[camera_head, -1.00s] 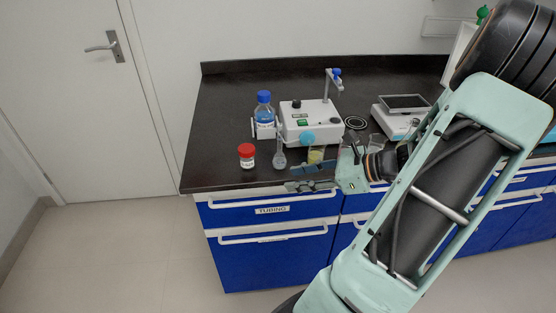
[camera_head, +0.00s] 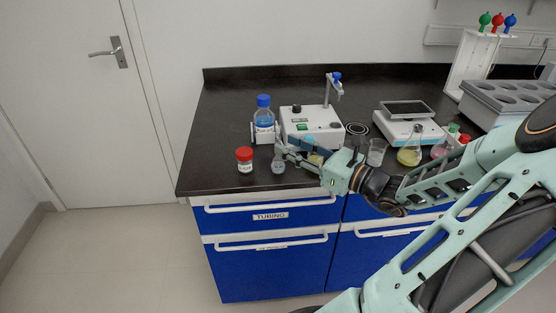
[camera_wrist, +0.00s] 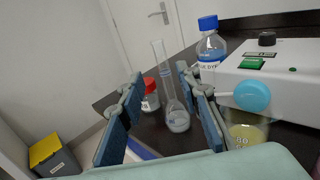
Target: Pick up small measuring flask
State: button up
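The small measuring flask (camera_head: 278,165) is clear glass with a round bulb and a long thin neck. It stands upright near the counter's front edge, right of a red-capped jar. My gripper (camera_head: 284,150) comes in from the right at neck height, and its fingertips overlap the flask's neck in the head view. In the wrist view the flask (camera_wrist: 177,119) shows between the two spread blue finger pads of my gripper (camera_wrist: 158,80). The gripper is open and holds nothing. I cannot tell whether a finger touches the glass.
The red-capped jar (camera_head: 245,160) stands close left of the flask. A blue-capped bottle (camera_head: 264,120) and a white stirrer device (camera_head: 312,124) are behind. A beaker of yellow liquid (camera_wrist: 246,132) is close on the right. The counter's front edge is near.

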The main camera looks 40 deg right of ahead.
aim_at(280, 139)
jog(key=x, duration=0.2)
jog(key=b+x, duration=0.1)
jog(key=x, duration=0.2)
jog(key=shift+d+r, duration=0.2)
jog(key=shift+d, duration=0.05)
grip_shut()
